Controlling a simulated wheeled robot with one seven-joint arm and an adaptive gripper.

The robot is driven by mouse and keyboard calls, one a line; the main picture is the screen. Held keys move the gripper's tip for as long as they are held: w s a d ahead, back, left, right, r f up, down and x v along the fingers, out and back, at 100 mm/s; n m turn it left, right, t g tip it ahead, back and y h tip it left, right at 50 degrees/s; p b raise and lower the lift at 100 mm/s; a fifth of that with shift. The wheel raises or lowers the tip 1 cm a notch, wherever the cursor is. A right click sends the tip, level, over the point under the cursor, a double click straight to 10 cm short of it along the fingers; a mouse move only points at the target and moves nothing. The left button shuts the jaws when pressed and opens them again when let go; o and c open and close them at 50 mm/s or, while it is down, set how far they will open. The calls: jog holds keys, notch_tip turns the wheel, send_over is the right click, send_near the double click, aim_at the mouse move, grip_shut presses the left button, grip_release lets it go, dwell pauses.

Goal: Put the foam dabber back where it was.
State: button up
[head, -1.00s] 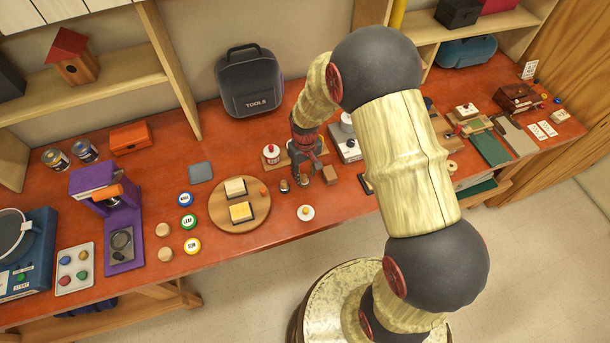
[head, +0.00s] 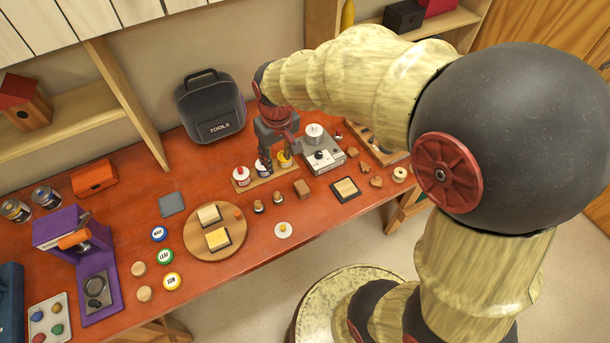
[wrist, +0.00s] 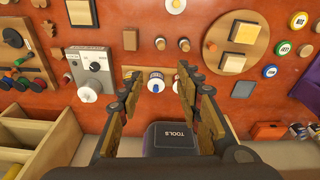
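Two small wooden-topped stubs with dark lower parts stand side by side on the red bench, a left one (head: 258,206) and a right one (head: 278,198). Either may be the foam dabber; I cannot tell which. They also show at the top of the wrist view, as a left stub (wrist: 160,43) and a right stub (wrist: 184,45). My gripper (head: 274,158) is behind them, over a wooden rack of bottles. In the wrist view my gripper (wrist: 157,78) is open, with the blue-tipped bottle (wrist: 156,86) seen between its fingers. I see nothing held.
The rack holds a red-marked bottle (head: 241,176), the blue one and a yellow one (head: 285,159). A grey device with a knob (head: 323,155) stands right of it. A brown block (head: 301,188) and a white dish (head: 283,230) are in front. The tool case (head: 210,105) stands behind.

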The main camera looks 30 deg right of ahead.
jog(key=s+r+t, duration=0.2)
jog(key=s+r, duration=0.4)
jog(key=s, duration=0.3)
jog(key=s+r+m+t, duration=0.1)
jog(key=s+r, duration=0.6)
jog(key=s, duration=0.1)
jog(key=shift+s+r+t, duration=0.2)
jog(key=shift+s+t, duration=0.2)
notch_tip(320, 180, down, 13)
jog(key=b, duration=1.3)
